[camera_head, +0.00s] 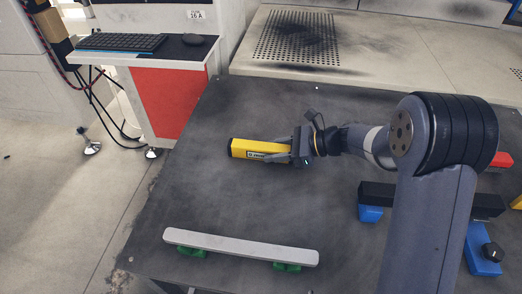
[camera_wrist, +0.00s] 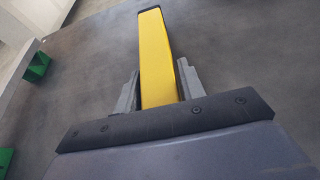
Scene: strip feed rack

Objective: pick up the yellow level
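The yellow level (camera_head: 246,148) is a long yellow bar with a dark end cap and a small label, near the middle of the dark table. In the wrist view the level (camera_wrist: 156,55) runs away from me, its far end dark. My gripper (camera_head: 280,157) comes in from the right, its fingers at the level's right part. The level's near end is hidden by the gripper body. I cannot tell if it touches the table.
A pale bar (camera_head: 240,246) rests on green supports (camera_head: 192,251) at the front. A black bar (camera_head: 376,193) on blue blocks (camera_head: 370,213) lies to the right, partly behind my arm. A red cabinet with a keyboard (camera_head: 122,42) stands at the back left. Table around the level is clear.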

